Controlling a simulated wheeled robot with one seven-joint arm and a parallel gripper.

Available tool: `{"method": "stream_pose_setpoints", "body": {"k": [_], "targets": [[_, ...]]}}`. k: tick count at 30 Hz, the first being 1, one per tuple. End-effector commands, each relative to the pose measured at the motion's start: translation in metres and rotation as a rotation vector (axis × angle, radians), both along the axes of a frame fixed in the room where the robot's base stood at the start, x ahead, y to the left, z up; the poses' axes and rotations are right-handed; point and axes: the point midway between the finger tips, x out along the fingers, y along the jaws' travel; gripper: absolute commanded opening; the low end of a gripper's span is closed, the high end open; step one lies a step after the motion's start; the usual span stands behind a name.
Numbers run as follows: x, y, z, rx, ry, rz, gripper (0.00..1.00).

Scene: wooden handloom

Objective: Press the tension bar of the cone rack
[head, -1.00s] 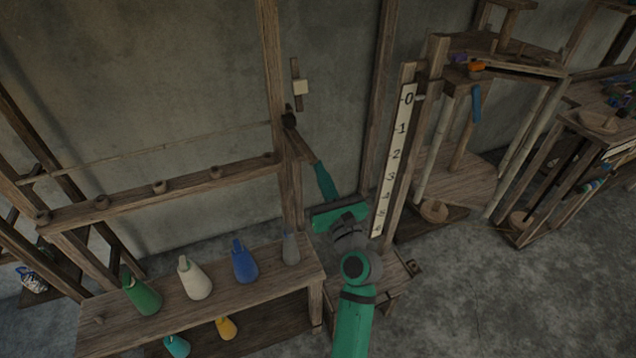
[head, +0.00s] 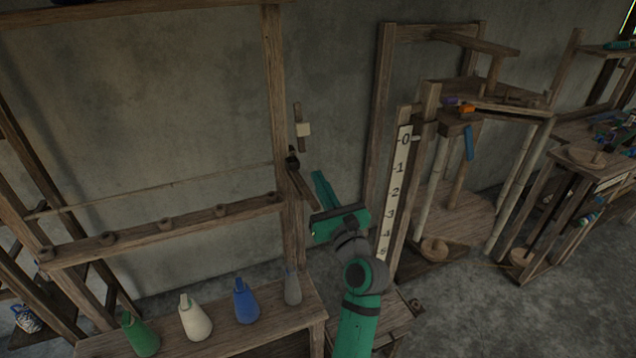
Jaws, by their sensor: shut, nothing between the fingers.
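The cone rack is a wooden frame with a right post (head: 276,100), a pegged rail (head: 165,224) and a shelf (head: 250,335) of coloured cones. A short wooden bar (head: 302,187) slopes down to the right from a dark pivot (head: 292,161) on that post; it looks like the tension bar. My gripper (head: 319,174) is shut and empty, its green fingers pointing up and away from me. The fingertips are just right of the bar and appear higher than its lower end. I cannot tell whether they touch it. My gripper's body hides what lies behind the bar's lower end.
A numbered scale board (head: 397,190) stands upright close to the right of my gripper. A small pale block (head: 303,129) is on a strip above the pivot. Another wooden stand (head: 455,215) is further right. Grey floor (head: 480,320) is open at the lower right.

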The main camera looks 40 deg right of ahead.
Motion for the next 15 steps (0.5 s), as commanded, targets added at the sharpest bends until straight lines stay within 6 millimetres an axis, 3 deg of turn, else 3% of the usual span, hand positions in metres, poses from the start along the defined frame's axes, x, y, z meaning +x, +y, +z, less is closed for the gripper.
{"method": "stream_pose_setpoints", "body": {"k": [6,15], "targets": [[0.007,0.012,0.0,0.0,0.0,0.018,0.0],[0.0,0.0,0.0,0.0,0.0,0.0,0.0]]}}
